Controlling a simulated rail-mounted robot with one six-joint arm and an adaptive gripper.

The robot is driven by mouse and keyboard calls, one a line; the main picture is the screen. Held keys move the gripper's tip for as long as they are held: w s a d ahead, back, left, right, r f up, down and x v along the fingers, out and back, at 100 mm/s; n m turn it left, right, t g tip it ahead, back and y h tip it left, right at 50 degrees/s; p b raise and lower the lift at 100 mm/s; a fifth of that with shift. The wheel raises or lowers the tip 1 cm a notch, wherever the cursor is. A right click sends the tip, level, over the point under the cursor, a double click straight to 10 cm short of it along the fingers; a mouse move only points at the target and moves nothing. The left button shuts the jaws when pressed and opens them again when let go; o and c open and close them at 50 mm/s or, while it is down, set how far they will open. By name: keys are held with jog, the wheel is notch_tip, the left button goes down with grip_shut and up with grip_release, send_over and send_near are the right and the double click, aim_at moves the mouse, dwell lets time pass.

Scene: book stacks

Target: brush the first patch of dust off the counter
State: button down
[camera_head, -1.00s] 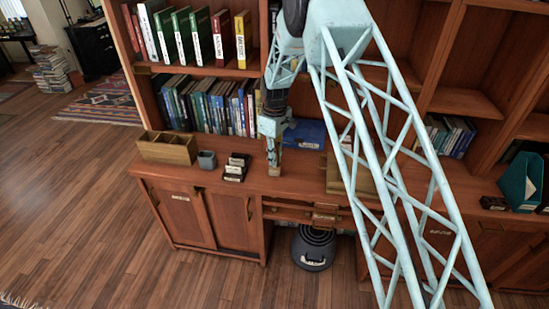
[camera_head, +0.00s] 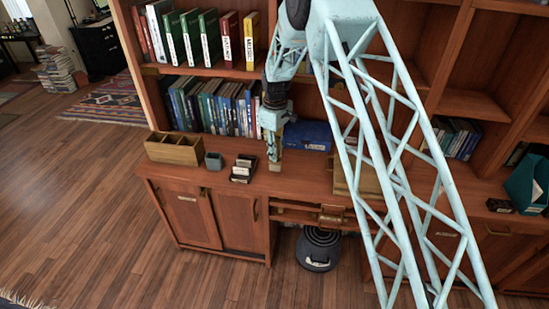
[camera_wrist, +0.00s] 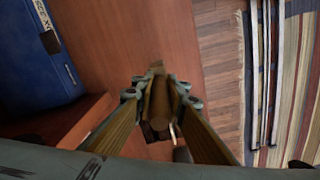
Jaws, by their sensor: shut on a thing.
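The counter (camera_head: 213,184) is a reddish-brown wooden top in front of the shelves. It also fills the middle of the wrist view (camera_wrist: 105,50). My gripper (camera_head: 274,155) points down over it, just right of a small card tray. In the wrist view my gripper (camera_wrist: 160,104) has its two fingers closed on a brown wooden-looking brush (camera_wrist: 158,92). Its lower end is hidden, so I cannot tell whether it touches the counter. I cannot make out a patch of dust in either view.
A wooden divided box (camera_head: 174,150), a grey cup (camera_head: 213,161) and the card tray (camera_head: 243,169) stand left of my gripper. A blue box (camera_head: 308,136) stands behind it to the right. A round dark object (camera_head: 318,248) is on the floor below.

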jog(key=shift+w+a+r, duration=0.1)
jog(key=shift+a+r, duration=0.05)
jog(key=shift+r, duration=0.15)
jog(key=shift+r+p, duration=0.65)
jog(key=shift+r, duration=1.35)
